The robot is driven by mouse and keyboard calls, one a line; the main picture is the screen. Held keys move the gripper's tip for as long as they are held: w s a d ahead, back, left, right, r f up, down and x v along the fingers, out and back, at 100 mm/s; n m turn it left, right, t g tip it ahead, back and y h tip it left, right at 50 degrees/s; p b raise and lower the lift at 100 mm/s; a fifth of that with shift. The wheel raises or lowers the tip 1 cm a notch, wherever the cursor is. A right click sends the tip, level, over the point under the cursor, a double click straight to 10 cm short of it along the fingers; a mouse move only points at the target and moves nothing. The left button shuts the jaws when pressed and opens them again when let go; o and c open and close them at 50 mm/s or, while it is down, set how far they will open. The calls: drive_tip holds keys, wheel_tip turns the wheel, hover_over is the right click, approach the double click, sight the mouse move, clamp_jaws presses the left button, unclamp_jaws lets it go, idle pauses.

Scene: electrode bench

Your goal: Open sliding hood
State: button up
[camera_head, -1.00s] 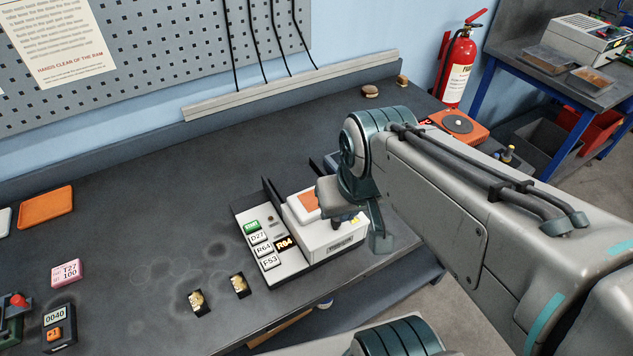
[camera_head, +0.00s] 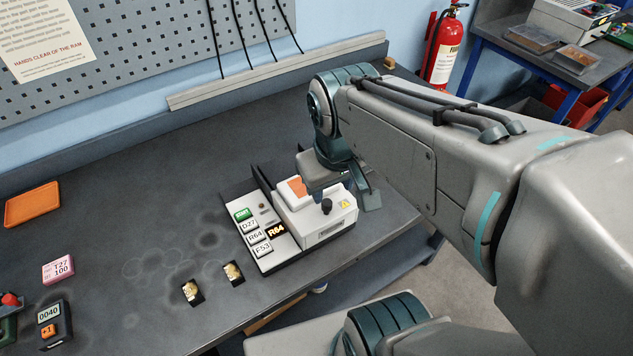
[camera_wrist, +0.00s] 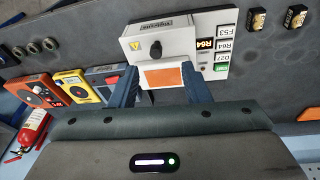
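A white bench device (camera_head: 325,221) stands near the front edge, with a sloping white key panel on its left side. A white-framed orange block (camera_head: 297,188) sits on the device's rear left part; in the wrist view the orange block (camera_wrist: 165,77) lies between my finger pads. I cannot tell for sure which part is the sliding hood. A black knob (camera_head: 327,206) stands on the device's top. My gripper (camera_head: 322,180) is above and behind the device, fingers down; in the wrist view my gripper (camera_wrist: 163,84) is open, a blue finger on each side of the orange block. Contact is unclear.
Two gold-topped black pieces (camera_head: 193,291) (camera_head: 233,273) lie left of the device. A pink timer (camera_head: 58,269) and a 0040 box (camera_head: 54,322) are farther left. The bench behind and left is mostly clear.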

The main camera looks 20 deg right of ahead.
sight(326, 201)
drive_tip(key=w+a+r+n+g+h+p, duration=0.1)
drive_tip(key=w+a+n+g+h, duration=0.3)
drive_tip(key=w+n, duration=0.55)
drive_tip(key=shift+n+g, duration=0.35)
drive_tip(key=shift+g, duration=0.05)
drive_tip(key=x, duration=0.9)
drive_tip(key=p+x, duration=0.1)
drive_tip(key=x, duration=0.4)
drive_tip(key=shift+s+a, duration=0.25)
drive_tip(key=shift+s, duration=0.15)
clamp_jaws()
